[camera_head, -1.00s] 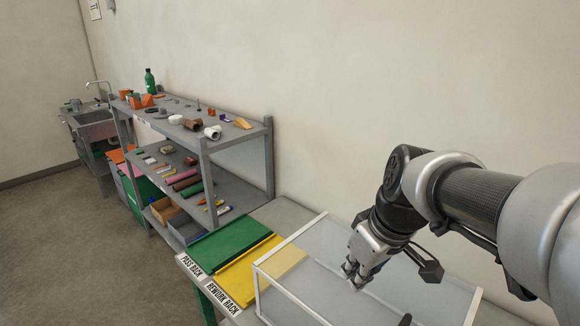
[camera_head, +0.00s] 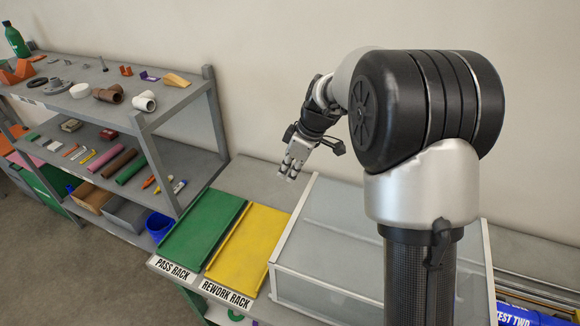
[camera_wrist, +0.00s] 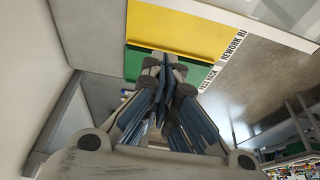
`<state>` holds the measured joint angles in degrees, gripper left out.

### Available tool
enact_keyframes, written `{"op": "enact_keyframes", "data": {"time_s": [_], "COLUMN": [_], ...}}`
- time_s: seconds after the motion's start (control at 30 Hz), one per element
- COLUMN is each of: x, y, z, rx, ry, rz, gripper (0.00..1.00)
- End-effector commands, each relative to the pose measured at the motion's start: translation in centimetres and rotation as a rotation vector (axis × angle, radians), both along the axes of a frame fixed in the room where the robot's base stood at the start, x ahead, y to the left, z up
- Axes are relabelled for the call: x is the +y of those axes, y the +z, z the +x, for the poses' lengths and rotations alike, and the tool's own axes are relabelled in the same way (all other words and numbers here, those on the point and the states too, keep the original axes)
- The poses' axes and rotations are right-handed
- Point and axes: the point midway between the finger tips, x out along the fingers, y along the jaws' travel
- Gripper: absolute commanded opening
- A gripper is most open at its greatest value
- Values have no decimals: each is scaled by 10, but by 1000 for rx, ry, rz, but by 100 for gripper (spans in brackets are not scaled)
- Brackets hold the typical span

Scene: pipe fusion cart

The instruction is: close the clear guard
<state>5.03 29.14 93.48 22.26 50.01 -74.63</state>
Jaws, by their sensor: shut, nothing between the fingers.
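The clear guard (camera_head: 335,235), a see-through box with a white frame, sits on the bench in the head view. It looks down over the bench, with its top and front panels in place. My arm hides much of its right part. My gripper (camera_head: 289,172) is shut and empty, in the air near the guard's far left corner. I see no contact between them. In the wrist view, my gripper's fingers (camera_wrist: 165,65) are together in front of the yellow and green racks.
The yellow rework rack (camera_head: 248,245) and green pass rack (camera_head: 203,230) lie left of the guard. A grey shelf unit (camera_head: 175,95) with pipe parts stands farther left. The wall is close behind. A blue "TEST TWO" item (camera_head: 525,316) is at the lower right.

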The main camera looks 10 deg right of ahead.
Motion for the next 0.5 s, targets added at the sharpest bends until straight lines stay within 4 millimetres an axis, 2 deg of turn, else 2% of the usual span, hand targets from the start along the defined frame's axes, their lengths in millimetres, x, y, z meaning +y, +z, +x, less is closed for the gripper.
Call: {"op": "enact_keyframes", "data": {"time_s": [0.03,0.27,0.5], "x": [4,18,-9], "y": [-13,-60,-59], "z": [1,10,-6], "rx": [5,4,0], "ry": [2,1,-3], "rz": [1,0,-1], "gripper": [0,0,0]}}
